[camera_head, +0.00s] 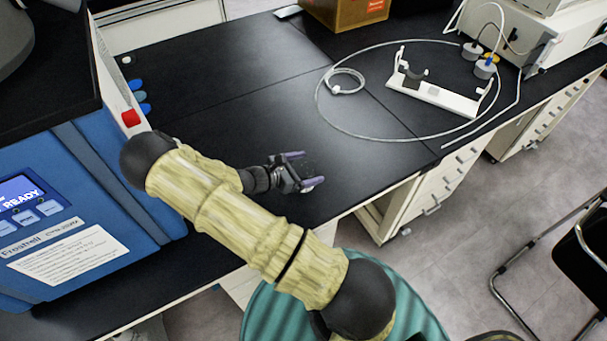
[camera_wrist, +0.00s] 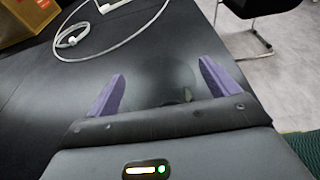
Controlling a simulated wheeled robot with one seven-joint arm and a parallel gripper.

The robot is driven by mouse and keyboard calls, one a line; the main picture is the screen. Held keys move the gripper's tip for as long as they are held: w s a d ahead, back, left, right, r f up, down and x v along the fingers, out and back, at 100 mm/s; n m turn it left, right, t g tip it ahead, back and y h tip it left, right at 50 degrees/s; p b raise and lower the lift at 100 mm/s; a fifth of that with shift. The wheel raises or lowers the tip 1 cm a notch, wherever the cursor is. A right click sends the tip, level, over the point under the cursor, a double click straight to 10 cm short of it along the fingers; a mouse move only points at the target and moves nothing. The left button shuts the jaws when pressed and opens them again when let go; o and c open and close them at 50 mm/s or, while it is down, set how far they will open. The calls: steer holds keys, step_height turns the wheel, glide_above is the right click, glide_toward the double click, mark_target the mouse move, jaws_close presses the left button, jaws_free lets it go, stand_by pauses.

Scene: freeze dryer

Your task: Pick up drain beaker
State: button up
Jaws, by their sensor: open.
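My gripper (camera_head: 309,168) is open, low over the black bench top near its front edge. Its two purple fingers stand wide apart, and the gripper also shows in the wrist view (camera_wrist: 161,70). Between the fingers, the wrist view has a faint, rounded, see-through shape (camera_wrist: 178,75), which may be the drain beaker. Its outline is too faint to be sure, and I cannot tell whether the fingers touch it. No other beaker stands out clearly in either view.
A blue freeze dryer (camera_head: 85,215) reading READY stands at the left. Coiled clear tubing (camera_head: 345,82) and a white stand (camera_head: 435,95) lie at the back right. A cardboard box (camera_head: 345,10) is at the back. The bench (camera_head: 220,95) behind my gripper is clear.

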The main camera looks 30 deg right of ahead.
steer(key=shift+d+f, duration=0.15)
steer(key=shift+d, duration=0.4)
steer(key=c, duration=1.1)
